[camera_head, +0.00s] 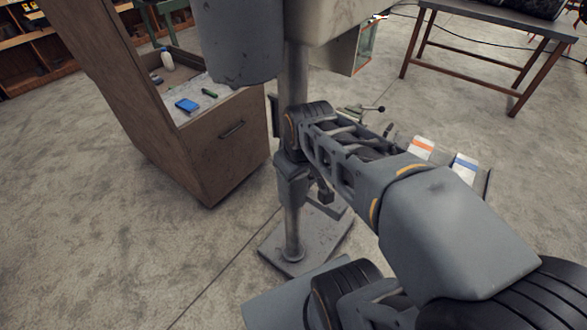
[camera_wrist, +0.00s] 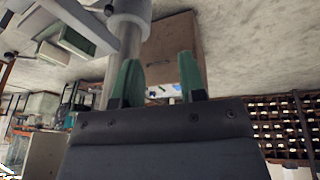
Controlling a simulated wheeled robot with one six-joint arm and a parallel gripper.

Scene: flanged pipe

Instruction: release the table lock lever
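In the wrist view my gripper (camera_wrist: 158,75) shows two green fingers set well apart, with nothing held between them. The grey machine column (camera_wrist: 123,48) runs behind the left finger; I cannot tell whether they touch. In the head view this column (camera_head: 293,228) stands on a flat base plate, and my arm reaches across it. A thin lever with a dark ball end (camera_head: 380,109) sticks out right of the column, beyond my arm. I cannot be sure that it is the table lock lever. My fingers are not made out in the head view.
A wooden cabinet (camera_head: 215,155) with an open top compartment stands left of the column; it holds a blue item, a green item and a white bottle. A dark-topped table (camera_head: 490,20) stands at the back right. The floor at the left front is clear.

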